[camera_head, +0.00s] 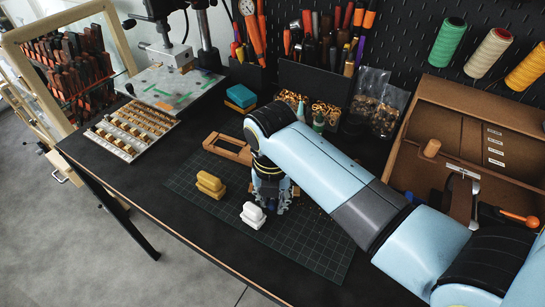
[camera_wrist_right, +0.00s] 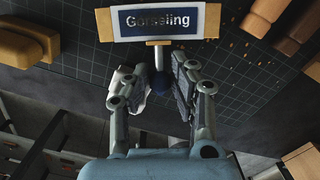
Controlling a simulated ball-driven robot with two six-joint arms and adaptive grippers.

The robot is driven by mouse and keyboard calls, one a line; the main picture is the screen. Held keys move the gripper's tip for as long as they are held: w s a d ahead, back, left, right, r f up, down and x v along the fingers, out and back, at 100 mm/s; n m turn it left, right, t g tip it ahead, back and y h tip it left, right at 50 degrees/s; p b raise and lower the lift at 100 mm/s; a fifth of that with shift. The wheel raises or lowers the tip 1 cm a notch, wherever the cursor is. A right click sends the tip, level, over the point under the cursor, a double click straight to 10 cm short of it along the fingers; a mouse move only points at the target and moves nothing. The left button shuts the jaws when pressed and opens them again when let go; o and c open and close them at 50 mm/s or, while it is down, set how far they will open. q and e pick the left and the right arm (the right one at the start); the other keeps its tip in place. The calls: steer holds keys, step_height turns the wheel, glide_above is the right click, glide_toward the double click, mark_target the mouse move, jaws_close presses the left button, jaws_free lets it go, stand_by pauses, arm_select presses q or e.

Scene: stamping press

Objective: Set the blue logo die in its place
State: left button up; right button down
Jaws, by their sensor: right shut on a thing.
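In the right wrist view the blue logo die (camera_wrist_right: 188,22) shows as a blue plate with pale lettering and a white border, on a tan block with a short stem and a dark blue knob. My right gripper (camera_wrist_right: 158,88) has its fingers on either side of the knob and is shut on the die. In the head view my right gripper (camera_head: 270,203) points down over the green cutting mat (camera_head: 310,240), and the die is mostly hidden by it. The white die (camera_head: 254,214) sits just left of the gripper, the yellow die (camera_head: 210,184) farther left. My left gripper is not seen.
A wooden frame (camera_head: 212,143) lies behind the gripper, partly hidden by my arm. The press bed (camera_head: 170,88) and a tray of type (camera_head: 128,132) stand at the left. A blue box (camera_head: 240,96) and a brown wooden case (camera_head: 455,115) stand farther back. The mat's front is clear.

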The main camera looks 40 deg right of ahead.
mark_target(272, 200)
steer(key=shift+r, duration=2.2)
steer(key=shift+w, duration=0.1)
